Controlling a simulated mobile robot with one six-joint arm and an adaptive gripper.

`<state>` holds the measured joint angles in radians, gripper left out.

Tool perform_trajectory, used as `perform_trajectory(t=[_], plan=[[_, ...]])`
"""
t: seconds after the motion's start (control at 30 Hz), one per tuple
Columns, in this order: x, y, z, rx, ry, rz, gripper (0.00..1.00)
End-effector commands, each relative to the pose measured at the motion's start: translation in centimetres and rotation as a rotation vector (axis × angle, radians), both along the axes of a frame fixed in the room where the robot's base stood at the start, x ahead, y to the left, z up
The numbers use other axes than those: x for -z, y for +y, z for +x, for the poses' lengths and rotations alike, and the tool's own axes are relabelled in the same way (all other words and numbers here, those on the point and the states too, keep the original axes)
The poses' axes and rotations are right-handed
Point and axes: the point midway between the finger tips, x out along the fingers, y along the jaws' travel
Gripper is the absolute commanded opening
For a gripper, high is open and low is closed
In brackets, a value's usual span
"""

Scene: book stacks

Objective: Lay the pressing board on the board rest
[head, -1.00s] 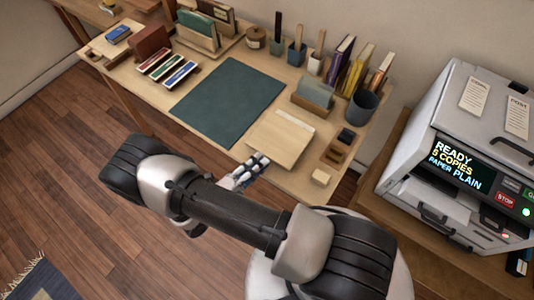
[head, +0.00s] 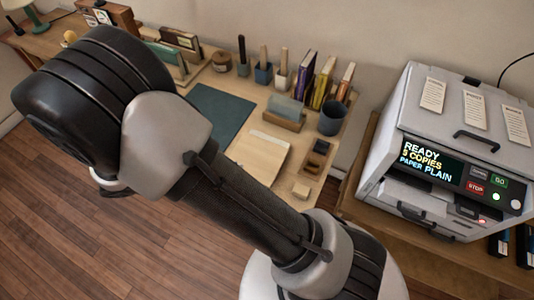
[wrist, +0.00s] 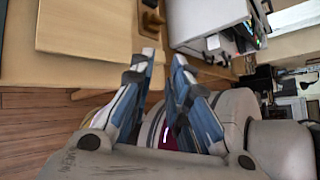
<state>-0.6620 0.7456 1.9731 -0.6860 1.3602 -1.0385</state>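A flat light-wood board (head: 258,155) with a pale strip along its far edge lies on the desk, right of the dark green mat. It looks like the pressing board, and a tan board (wrist: 85,25) at the top left of the wrist view looks like the same one. I cannot tell which thing is the board rest. My gripper (wrist: 165,58) shows in the wrist view with its blue-grey fingers apart and nothing between them. It is off the board's edge, to its right in that view. In the head view my arm hides the gripper.
The green mat (head: 221,112) is partly behind my arm. A card holder (head: 285,117), a dark cup (head: 332,118), a small dark-and-wood tray (head: 317,157) and a small pale block (head: 301,190) are near the board. A grey copier (head: 450,150) stands to the right.

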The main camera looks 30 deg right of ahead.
Motion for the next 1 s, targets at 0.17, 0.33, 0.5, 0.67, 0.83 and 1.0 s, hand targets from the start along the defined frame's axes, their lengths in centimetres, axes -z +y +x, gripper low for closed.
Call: perform_trajectory(t=[0.17, 0.33, 0.5, 0.67, 0.83, 1.0], plan=[[-5.8, -2.3, -1.7, 0.360, -0.319, 0.209, 0.17], [-10.0, -3.9, -4.0, 0.715, -0.611, 0.375, 0.17], [-13.5, -5.0, -6.5, 1.084, -0.894, 0.531, 0.17], [-16.2, -5.5, -8.7, 1.433, -1.141, 0.670, 0.17], [-18.1, -5.6, -10.2, 1.735, -1.333, 0.796, 0.17], [-19.0, -5.5, -10.9, 1.891, -1.421, 0.864, 0.17]])
